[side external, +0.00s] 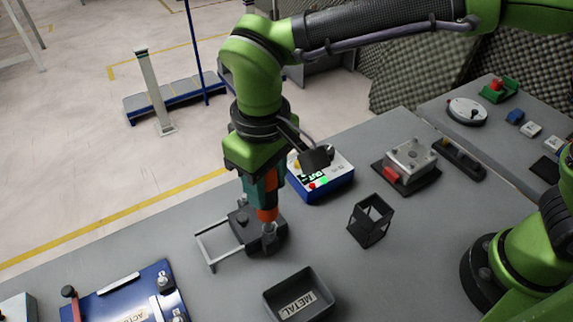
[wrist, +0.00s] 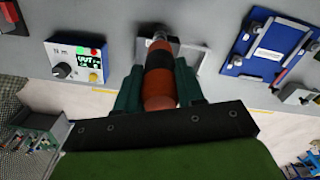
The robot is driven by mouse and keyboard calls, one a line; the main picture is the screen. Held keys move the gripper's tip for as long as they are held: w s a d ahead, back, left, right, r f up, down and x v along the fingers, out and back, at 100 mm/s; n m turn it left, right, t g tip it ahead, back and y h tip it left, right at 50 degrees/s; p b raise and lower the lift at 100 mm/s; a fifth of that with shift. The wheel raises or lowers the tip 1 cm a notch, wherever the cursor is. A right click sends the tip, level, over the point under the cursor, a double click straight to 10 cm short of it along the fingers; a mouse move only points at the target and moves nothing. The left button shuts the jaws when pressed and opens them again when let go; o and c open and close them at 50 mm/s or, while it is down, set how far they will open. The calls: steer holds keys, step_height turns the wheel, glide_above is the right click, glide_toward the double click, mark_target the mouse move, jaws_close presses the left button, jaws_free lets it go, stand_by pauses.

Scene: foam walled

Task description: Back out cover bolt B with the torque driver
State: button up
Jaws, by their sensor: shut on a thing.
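My gripper (side external: 262,192) is shut on the torque driver (side external: 267,214), which has an orange and black body and a metal nose. The driver is upright, its nose down at a dark holder block (side external: 278,238) with a pale metal frame; I cannot tell whether the nose is seated in it. In the wrist view the driver (wrist: 158,62) lies between the fingers of my gripper (wrist: 157,88). A blue cover (side external: 140,300) with several bolts is at the lower left, apart from the driver; it also shows in the wrist view (wrist: 262,66). I cannot tell which bolt is B.
A METAL bin (side external: 300,293) stands in front of the holder. A blue control box (side external: 325,182) with a lit green display is close behind my gripper. A black wire-frame holder (side external: 370,220) and a grey fixture (side external: 410,160) with a red block are to the right.

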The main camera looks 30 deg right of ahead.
steer(key=shift+r, duration=2.2)
